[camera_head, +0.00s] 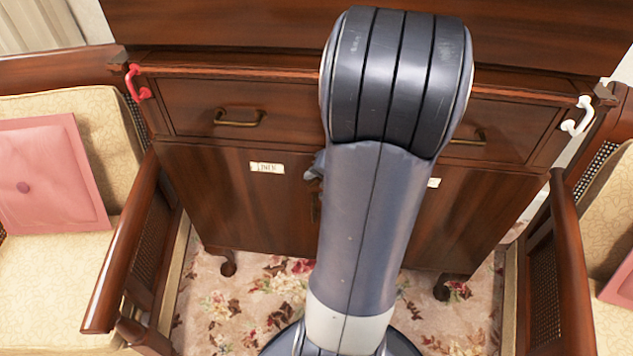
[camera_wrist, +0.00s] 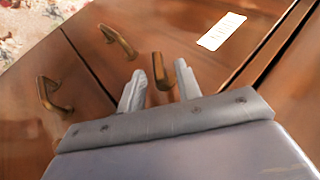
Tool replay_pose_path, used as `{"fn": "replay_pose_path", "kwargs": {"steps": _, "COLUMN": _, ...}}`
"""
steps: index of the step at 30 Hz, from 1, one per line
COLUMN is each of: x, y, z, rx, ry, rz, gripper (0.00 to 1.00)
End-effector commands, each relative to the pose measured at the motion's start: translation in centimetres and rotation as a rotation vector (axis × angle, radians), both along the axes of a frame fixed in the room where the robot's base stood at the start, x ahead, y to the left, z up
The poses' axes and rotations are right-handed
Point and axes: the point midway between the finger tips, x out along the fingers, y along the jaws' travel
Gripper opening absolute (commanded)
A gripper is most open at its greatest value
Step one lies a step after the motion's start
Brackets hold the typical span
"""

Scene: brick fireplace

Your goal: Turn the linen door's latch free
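The linen door (camera_head: 245,205) is the left cabinet door, with a pale label (camera_head: 267,168) whose lettering is blurred. The label also shows in the wrist view (camera_wrist: 221,31). The brass latch (camera_wrist: 160,76) is a short bar near the seam between the doors. My gripper (camera_wrist: 160,67) is open, with one finger on each side of the latch. Gaps show between fingers and latch; I cannot tell whether either touches it. In the head view my gripper (camera_head: 317,166) is mostly hidden behind my arm, as is the latch area.
Brass pulls show on the linen door (camera_wrist: 118,41) and the other door (camera_wrist: 53,95). Drawers with brass handles (camera_head: 238,118) sit above. Armchairs stand at left (camera_head: 128,255) and right (camera_head: 570,265).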

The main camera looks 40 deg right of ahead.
Motion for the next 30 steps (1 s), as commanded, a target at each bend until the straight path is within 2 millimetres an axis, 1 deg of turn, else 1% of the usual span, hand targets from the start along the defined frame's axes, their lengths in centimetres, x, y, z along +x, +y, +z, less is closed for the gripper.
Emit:
{"fn": "replay_pose_path", "kwargs": {"steps": 1, "x": 0.40, "y": 0.12, "z": -0.59, "rx": 0.002, "ry": 0.001, "rz": 0.004, "gripper": 0.33}}
{"fn": "replay_pose_path", "kwargs": {"steps": 4, "x": 0.82, "y": 0.10, "z": -0.96, "rx": 0.000, "ry": 0.000, "rz": 0.001, "gripper": 0.33}}
{"fn": "replay_pose_path", "kwargs": {"steps": 14, "x": 0.99, "y": 0.10, "z": -1.09, "rx": -0.001, "ry": 0.001, "rz": 0.000, "gripper": 0.32}}
{"fn": "replay_pose_path", "kwargs": {"steps": 25, "x": 0.97, "y": 0.12, "z": -1.09, "rx": 0.000, "ry": 0.000, "rz": 0.001, "gripper": 0.02}}
{"fn": "replay_pose_path", "kwargs": {"steps": 26, "x": 0.97, "y": 0.12, "z": -1.09, "rx": 0.000, "ry": 0.000, "rz": 0.001, "gripper": 0.00}}
{"fn": "replay_pose_path", "kwargs": {"steps": 30, "x": 0.97, "y": 0.12, "z": -1.09, "rx": 0.000, "ry": 0.000, "rz": 0.001, "gripper": 0.00}}
